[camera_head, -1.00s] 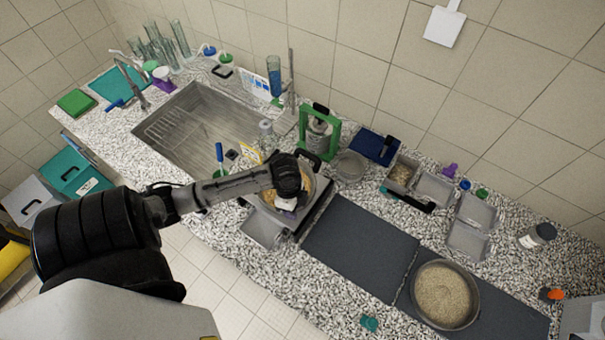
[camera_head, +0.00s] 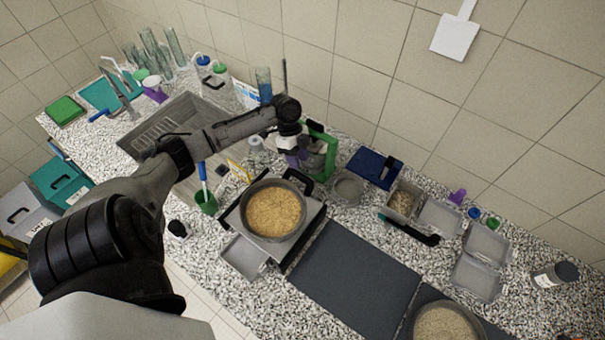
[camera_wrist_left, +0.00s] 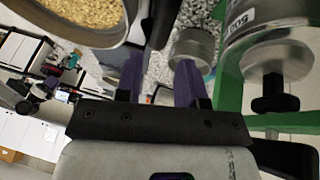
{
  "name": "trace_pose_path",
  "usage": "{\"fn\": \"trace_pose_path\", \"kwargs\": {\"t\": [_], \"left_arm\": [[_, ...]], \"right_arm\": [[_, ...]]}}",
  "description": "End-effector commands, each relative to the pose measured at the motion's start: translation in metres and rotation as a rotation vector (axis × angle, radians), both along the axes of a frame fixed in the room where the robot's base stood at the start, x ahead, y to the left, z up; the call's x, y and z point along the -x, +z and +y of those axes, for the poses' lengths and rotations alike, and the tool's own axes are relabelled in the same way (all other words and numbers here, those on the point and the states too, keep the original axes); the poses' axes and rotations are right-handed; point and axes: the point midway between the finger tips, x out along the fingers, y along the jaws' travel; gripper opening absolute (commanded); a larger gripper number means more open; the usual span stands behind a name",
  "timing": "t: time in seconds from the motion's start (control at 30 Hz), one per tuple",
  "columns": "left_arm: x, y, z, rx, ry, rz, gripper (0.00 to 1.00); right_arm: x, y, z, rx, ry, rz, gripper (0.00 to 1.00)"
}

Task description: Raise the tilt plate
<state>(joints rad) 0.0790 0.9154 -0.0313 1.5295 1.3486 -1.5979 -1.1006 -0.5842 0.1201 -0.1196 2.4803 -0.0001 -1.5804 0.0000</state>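My left gripper (camera_head: 293,160) is beside the green frame (camera_head: 330,158), behind the pan of tan grains (camera_head: 273,210). In the left wrist view its two purple fingers (camera_wrist_left: 160,85) stand apart with nothing gripped between them. A clear cylinder (camera_wrist_left: 193,47) shows just beyond the fingers. The green frame (camera_wrist_left: 300,122) is to their right, with a metal cylinder (camera_wrist_left: 268,45) and a black knob (camera_wrist_left: 275,103). The arm partly hides the frame in the head view. I cannot tell for sure which part is the tilt plate. The right gripper is not in view.
The pan sits on a grey device with a small tray (camera_head: 244,258) in front. A green cup with a brush (camera_head: 206,201) stands left of it. Dark mats (camera_head: 355,270) lie to the right. The sink (camera_head: 160,140) is behind the arm. Clear boxes (camera_head: 480,262) stand farther right.

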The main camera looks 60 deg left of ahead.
Motion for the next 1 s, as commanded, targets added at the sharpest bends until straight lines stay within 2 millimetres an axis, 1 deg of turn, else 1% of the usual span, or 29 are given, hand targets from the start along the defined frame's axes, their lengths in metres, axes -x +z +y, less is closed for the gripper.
{"fn": "trace_pose_path", "kwargs": {"t": [0.1,0.2,0.4,0.6,0.9,1.0], "left_arm": [[0.0,-0.019,-0.01,0.002,0.001,0.002,0.36],[0.0,-0.033,-0.016,0.001,0.002,0.001,0.36],[0.0,-0.051,-0.024,0.0,0.001,0.0,0.36],[0.0,-0.059,-0.027,0.0,0.001,0.0,0.36],[0.0,-0.06,-0.028,-0.001,0.001,0.0,0.36],[0.0,-0.06,-0.028,-0.001,0.001,0.0,0.26]], "right_arm": [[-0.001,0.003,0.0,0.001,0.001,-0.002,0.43],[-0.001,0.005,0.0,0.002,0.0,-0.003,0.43],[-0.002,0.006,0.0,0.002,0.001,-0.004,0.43],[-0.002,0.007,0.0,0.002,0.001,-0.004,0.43],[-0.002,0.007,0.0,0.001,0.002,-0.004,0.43],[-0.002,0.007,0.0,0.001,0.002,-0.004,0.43]]}}
